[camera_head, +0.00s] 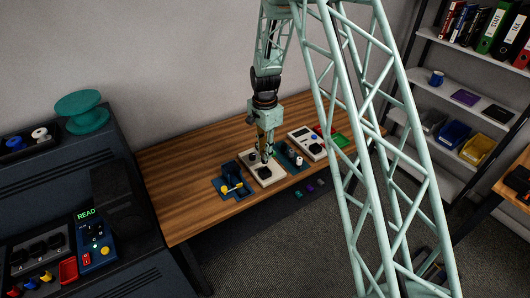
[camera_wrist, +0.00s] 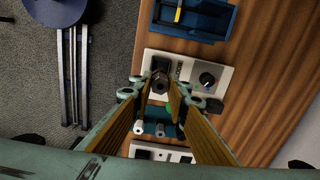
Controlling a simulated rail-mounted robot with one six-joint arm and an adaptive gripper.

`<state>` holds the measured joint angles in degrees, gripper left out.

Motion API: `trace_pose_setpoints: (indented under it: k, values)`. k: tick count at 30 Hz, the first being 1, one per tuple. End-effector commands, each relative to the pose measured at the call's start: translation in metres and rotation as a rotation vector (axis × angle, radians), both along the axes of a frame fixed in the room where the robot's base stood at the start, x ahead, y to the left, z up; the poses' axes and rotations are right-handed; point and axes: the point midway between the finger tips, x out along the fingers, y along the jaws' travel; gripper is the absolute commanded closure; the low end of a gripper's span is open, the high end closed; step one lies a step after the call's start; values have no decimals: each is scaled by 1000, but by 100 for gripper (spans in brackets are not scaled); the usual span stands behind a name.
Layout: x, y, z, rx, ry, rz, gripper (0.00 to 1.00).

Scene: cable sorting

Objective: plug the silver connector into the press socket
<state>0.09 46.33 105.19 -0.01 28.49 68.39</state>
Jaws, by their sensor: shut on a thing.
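My gripper (camera_head: 266,156) reaches down over a pale panel (camera_head: 277,178), which also shows in the wrist view (camera_wrist: 217,67). Its two yellow-lined fingers (camera_wrist: 160,86) are closed in on a dark grey cylindrical piece (camera_wrist: 160,79), apparently the silver connector in shadow. The piece stands at the panel's dark square opening (camera_wrist: 160,62), apparently the press socket. I cannot tell whether it is inside or just above. The fingers hide part of it. In the head view the arm's end hides the held piece.
A round black knob (camera_wrist: 207,80) sits on the same panel. A blue box (camera_wrist: 218,18) with a yellow part stands beside it. A blue rack (camera_wrist: 151,114) with white and grey cylinders lies on the other side. Another pale panel (camera_head: 298,134) is further right. The table's left is bare.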

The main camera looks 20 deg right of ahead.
Motion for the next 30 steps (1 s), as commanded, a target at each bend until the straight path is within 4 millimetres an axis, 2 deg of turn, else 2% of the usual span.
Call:
trace_pose_setpoints:
  k: [21, 30]
  values:
    - [0, 0, -27, 0, 0, 0, 95]
    - [0, 0, -29, 0, 0, 0, 95]
